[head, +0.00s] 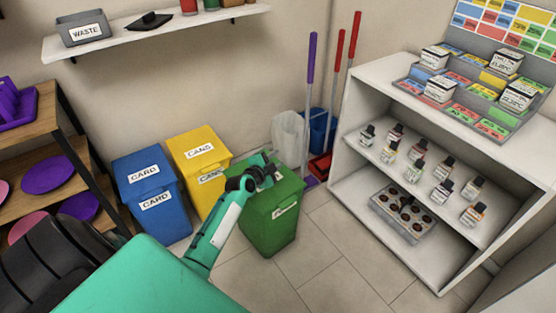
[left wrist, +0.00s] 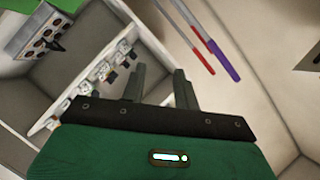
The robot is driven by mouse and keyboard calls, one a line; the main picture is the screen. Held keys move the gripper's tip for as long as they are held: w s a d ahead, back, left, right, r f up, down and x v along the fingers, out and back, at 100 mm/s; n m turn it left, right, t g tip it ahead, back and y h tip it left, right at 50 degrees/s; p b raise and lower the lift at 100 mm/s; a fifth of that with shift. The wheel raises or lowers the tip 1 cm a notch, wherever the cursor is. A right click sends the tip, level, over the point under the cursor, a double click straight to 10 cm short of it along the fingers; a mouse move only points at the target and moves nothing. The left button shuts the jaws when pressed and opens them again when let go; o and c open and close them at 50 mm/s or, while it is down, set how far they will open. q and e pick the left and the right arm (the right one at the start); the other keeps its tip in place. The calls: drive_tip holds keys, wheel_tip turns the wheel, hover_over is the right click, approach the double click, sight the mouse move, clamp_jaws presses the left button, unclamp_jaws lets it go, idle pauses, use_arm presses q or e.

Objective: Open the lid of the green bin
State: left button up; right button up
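The green bin (head: 272,229) stands on the tiled floor at the right end of a row of bins. Its lid (head: 287,190) looks shut, though my gripper covers part of it. My left arm reaches up from the bottom of the head view. Its gripper (head: 269,165) is over the back left part of the lid; I cannot tell whether it touches. In the left wrist view the two dark fingers (left wrist: 161,84) stand apart with nothing visible between them. My right gripper is not in view.
A yellow bin (head: 194,148) and a blue bin (head: 147,175) stand to the left. A white shelf unit (head: 345,105) with bottles and a tray is at the right. Long-handled tools (head: 311,70) lean behind the green bin. Floor in front is clear.

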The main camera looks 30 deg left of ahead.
use_arm(q)
drive_tip(key=shift+x, duration=0.95)
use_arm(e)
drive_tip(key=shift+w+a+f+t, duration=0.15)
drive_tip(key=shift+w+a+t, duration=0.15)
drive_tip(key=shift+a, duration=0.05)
use_arm(q)
clamp_jaws()
drive_tip(key=c, duration=0.6)
unclamp_jaws()
drive_tip(key=shift+c, duration=0.2)
drive_tip(key=o, duration=0.6)
drive_tip(key=shift+o, duration=0.2)
drive_tip(key=shift+s, duration=0.1)
